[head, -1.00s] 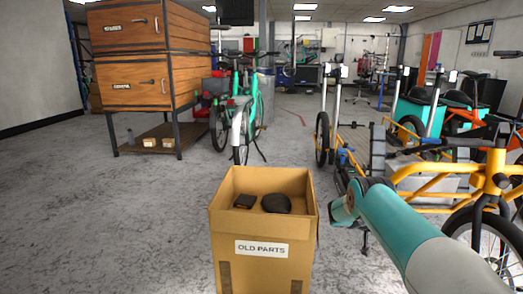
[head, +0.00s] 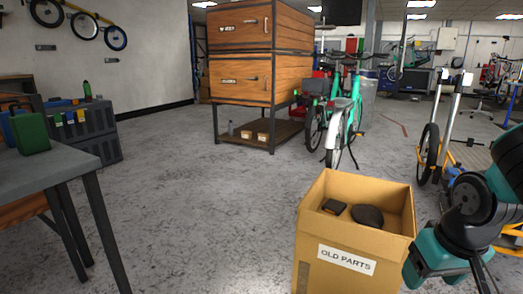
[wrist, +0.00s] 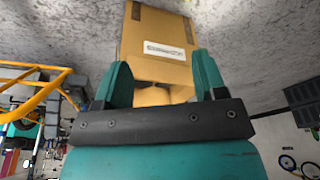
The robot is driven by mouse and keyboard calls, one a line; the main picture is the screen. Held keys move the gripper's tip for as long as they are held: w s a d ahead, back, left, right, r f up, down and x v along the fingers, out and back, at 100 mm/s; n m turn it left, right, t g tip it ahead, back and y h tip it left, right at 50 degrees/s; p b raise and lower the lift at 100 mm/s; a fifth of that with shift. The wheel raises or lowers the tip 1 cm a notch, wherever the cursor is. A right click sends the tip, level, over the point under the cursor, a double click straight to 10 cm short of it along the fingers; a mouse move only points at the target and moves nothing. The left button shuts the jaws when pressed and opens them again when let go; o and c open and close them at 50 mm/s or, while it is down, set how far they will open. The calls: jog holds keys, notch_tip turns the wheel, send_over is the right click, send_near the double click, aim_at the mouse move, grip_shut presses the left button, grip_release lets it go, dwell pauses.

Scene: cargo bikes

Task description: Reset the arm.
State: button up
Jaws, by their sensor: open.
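My gripper shows in the wrist view (wrist: 163,85) with its two teal fingers spread apart and nothing between them. Beyond the fingers is the cardboard box labelled OLD PARTS, which appears upside down there (wrist: 145,30). In the head view my arm is folded at the right edge, just right of the cardboard box (head: 320,270); the fingertips are hard to make out there. The open box stands on the floor and holds a small dark block (head: 334,206) and a dark rounded part (head: 367,215).
A grey table (head: 60,170) with a green case (head: 30,133) stands at the left. A wooden drawer cabinet (head: 255,75) and a teal bike (head: 342,118) stand behind the box. A yellow cargo bike (head: 510,242) is at the right. The floor between table and box is clear.

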jog(key=s+a+r+n+g+y, duration=0.1)
jog(key=s+a+r+n+y, duration=0.1)
jog(key=s+a+r+n, duration=0.4)
jog(key=s+a+r+n+g+y, duration=0.1)
jog(key=s+a+r+g+y, duration=0.1)
jog(key=s+a, duration=0.5)
notch_tip(320, 180, up, 38)
jog(key=w+a+p, duration=0.1)
jog(key=w+p, duration=0.1)
jog(key=p, duration=3.6)
jog(key=shift+a+r, duration=0.15)
jog(key=shift+a, duration=0.15)
